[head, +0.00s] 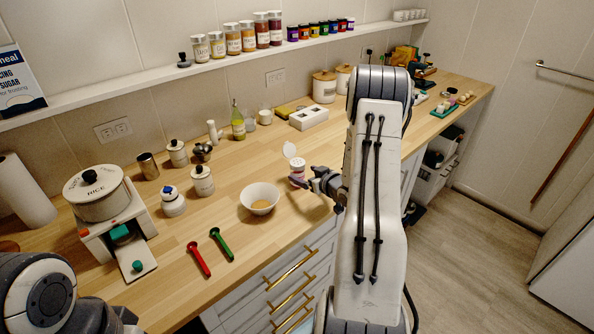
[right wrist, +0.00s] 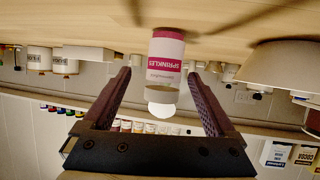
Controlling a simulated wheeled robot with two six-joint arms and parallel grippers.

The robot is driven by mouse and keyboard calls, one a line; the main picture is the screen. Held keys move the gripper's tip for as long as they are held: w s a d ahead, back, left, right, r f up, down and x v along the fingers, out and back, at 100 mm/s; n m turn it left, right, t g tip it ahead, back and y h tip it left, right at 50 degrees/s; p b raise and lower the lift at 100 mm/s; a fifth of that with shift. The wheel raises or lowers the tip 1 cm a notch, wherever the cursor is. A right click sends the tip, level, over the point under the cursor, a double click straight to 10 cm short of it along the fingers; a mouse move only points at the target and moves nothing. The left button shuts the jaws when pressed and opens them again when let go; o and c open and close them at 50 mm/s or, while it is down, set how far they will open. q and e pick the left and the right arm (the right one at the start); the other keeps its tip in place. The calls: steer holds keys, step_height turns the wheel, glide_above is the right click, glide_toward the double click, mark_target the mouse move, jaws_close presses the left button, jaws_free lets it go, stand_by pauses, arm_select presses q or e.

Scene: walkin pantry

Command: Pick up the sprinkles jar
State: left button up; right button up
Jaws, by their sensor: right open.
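The sprinkles jar (head: 297,174) stands on the wooden counter, right of a white bowl. In the right wrist view, which is upside down, the jar (right wrist: 165,57) appears ahead of and between the two fingers. My right gripper (head: 310,181) is open beside the jar, its fingertips close to it; I cannot tell whether they touch it. My left arm shows at the bottom left of the head view, but its gripper is not seen.
The white bowl (head: 260,198) stands close left of the jar. Red (head: 199,259) and green (head: 221,244) measuring spoons lie nearer the front edge. Canisters (head: 202,181), a bottle (head: 238,124) and a white box (head: 309,118) stand farther back. A shelf (head: 240,59) of jars runs above.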

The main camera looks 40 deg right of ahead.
mark_target(294, 171)
steer(key=shift+w+a+f, duration=0.1)
steer(key=shift+w+f, duration=0.05)
steer(key=shift+w, duration=0.35)
steer(key=shift+w+a+f, duration=0.1)
steer(key=shift+w+f, duration=0.05)
steer(key=shift+w, duration=0.35)
steer(key=p+x, duration=0.2)
steer(key=x, duration=0.2)
steer(key=shift+f, duration=0.1)
steer(key=shift+w+f, duration=0.25)
steer(key=shift+w, duration=0.25)
steer(key=c, duration=1.3)
jaws_close()
steer(key=shift+r, duration=0.1)
